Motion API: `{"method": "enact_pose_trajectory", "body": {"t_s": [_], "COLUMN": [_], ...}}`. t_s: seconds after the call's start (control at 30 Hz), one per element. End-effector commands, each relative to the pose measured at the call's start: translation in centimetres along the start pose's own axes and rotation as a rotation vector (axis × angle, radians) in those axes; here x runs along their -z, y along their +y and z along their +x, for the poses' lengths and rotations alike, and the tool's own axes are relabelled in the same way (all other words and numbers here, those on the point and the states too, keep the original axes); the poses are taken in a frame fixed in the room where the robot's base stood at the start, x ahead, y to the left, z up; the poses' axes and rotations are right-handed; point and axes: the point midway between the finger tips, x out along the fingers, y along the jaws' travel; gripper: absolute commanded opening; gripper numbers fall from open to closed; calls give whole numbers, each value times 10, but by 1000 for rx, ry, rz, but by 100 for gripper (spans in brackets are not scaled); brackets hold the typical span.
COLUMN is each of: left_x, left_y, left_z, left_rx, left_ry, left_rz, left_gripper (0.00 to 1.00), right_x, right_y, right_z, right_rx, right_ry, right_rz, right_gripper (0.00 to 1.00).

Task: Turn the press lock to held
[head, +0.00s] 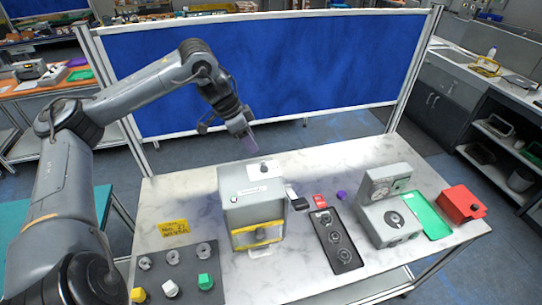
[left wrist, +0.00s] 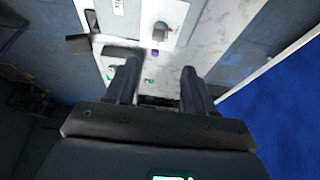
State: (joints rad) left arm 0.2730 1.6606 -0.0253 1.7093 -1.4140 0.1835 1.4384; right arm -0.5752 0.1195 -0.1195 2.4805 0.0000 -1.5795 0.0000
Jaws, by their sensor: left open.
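The press appears to be the grey box-shaped machine (head: 252,198) with a yellow-framed front opening, standing upright near the middle of the marble table. A small dark knob (head: 263,166) sits on a white plate on its top; I cannot read any lock marking. My left gripper (head: 250,147) is open and empty, above and behind the machine's top, apart from it. In the left wrist view, my left gripper (left wrist: 158,88) shows two spread dark fingers, with a grey knob on a pale plate (left wrist: 160,32) beyond them. My right gripper is not in view.
A dark panel with several knobs (head: 150,275) and a yellow sign (head: 173,227) lie at the left. Right of the machine are a black tray of round parts (head: 320,218), a grey dial device (head: 383,182), a green tray (head: 430,212) and a red box (head: 455,200). A blue partition (head: 270,65) stands behind.

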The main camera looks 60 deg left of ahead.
Motion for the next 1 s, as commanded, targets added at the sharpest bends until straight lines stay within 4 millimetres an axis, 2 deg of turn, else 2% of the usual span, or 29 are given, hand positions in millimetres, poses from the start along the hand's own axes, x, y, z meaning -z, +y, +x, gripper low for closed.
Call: {"method": "enact_pose_trajectory", "body": {"t_s": [0.2,1.0], "left_x": [0,-2], "left_y": [1,0], "left_z": [23,88], "left_rx": [-5,1], "left_ry": [-3,-4], "left_rz": [-2,-2], "left_gripper": [54,54], "right_x": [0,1], "right_y": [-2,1], "right_z": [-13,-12], "right_rx": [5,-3], "right_ry": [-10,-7], "right_rz": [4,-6], "right_gripper": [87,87]}}
